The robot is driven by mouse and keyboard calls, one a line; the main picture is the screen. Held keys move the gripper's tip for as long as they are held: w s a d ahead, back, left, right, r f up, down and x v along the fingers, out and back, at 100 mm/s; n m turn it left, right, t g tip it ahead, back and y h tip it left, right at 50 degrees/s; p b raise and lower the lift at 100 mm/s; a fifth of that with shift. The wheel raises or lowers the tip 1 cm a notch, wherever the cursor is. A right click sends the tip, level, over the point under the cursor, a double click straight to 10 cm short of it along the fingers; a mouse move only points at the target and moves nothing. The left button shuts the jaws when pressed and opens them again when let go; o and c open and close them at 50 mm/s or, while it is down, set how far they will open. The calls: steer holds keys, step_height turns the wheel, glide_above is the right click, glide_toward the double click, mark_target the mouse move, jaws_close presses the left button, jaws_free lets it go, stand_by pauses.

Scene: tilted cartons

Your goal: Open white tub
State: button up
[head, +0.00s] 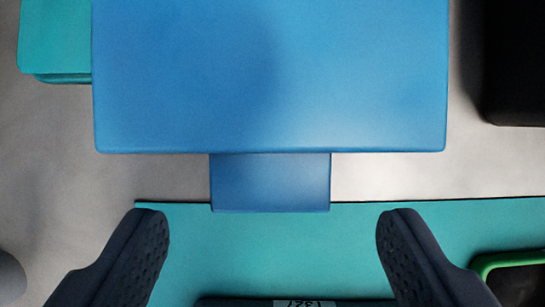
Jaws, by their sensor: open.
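No white tub can be made out in the head view. A large blue box-like thing (270,75) with a flat, plain face fills the top middle. A narrower blue tab (270,182) sticks out from its lower edge. My gripper (273,215) is open, with one dark ridged finger on each side at the bottom. The fingertips are apart, left and right of the tab and a little lower in the picture. Nothing is seen held between them.
A teal slab (230,250) spans the lower part. A dark labelled thing (240,302) is at the bottom edge. A green-rimmed container (490,262) is bottom right, a teal block (55,40) top left, a black block (515,60) top right. Grey floor (60,150) shows between.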

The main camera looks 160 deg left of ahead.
steer(key=shift+x, duration=0.9)
steer(key=c, duration=1.4)
steer(key=shift+w+r, duration=0.1)
steer(key=shift+r, duration=0.05)
